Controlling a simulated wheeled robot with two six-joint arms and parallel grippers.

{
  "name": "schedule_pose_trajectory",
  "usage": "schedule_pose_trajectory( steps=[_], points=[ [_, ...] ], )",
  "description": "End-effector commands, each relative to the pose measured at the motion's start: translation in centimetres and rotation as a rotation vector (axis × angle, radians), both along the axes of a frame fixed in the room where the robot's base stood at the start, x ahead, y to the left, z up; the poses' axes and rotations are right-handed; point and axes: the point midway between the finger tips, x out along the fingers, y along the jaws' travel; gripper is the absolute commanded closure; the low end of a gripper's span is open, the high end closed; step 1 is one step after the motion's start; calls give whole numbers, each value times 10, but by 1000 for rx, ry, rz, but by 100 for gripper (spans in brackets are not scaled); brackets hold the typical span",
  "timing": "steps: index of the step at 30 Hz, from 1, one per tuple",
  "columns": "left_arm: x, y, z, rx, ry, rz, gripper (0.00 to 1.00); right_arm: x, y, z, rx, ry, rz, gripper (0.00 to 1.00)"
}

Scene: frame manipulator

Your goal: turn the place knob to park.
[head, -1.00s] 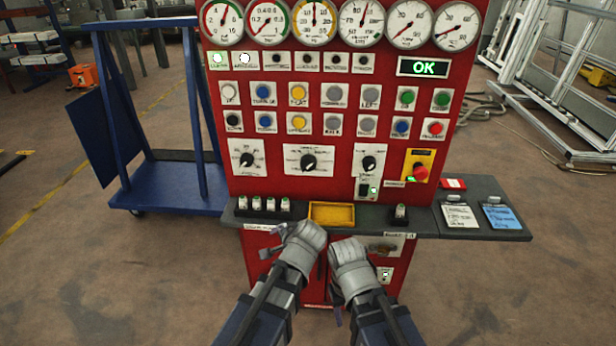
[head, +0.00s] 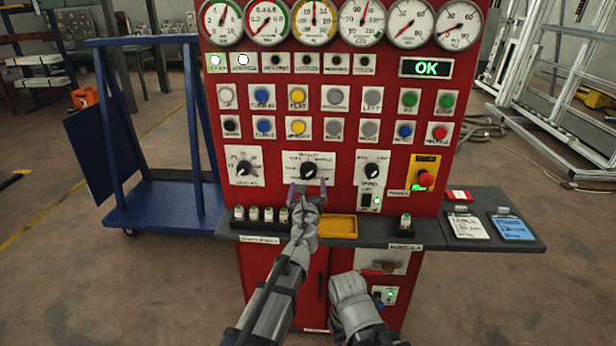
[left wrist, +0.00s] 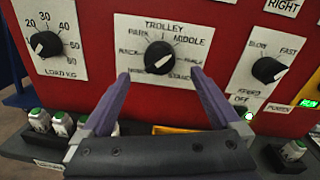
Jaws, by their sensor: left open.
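The place knob (head: 309,172) is the black middle knob on a white plate, low on the red panel. In the left wrist view the same knob (left wrist: 159,57) has a ring of labels, with PARK at upper left and MIDDLE at upper right. Its pale pointer mark seems to face lower left, away from PARK. My left gripper (head: 308,187) is open, with its purple fingers (left wrist: 160,74) just below and on either side of the knob, apparently not touching it. My right gripper (head: 349,290) hangs low before the cabinet; its fingertips are hidden.
A load knob (head: 243,168) and a speed knob (head: 371,171) flank the place knob. A red emergency button (head: 426,178) is to the right. Below, a grey shelf (head: 440,218) carries a yellow tray (head: 338,227) and small green-topped items. Rows of buttons sit above.

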Motion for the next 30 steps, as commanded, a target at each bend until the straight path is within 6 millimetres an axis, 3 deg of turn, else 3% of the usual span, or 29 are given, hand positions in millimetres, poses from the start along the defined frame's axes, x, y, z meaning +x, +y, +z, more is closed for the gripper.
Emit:
schedule_pose_trajectory(
  steps=[12, 23, 30],
  points=[
    [62, 3, 0, -3, 0, 1, 3, 0, 0, 0, 0, 0, 0, 50],
    [69, 4, 0, -3, 0, 1, 3, 0, 0, 0, 0, 0, 0, 50],
    [69, 4, 0, -3, 0, 1, 30, 0, 0, 0, 0, 0, 0, 50]
  ],
)
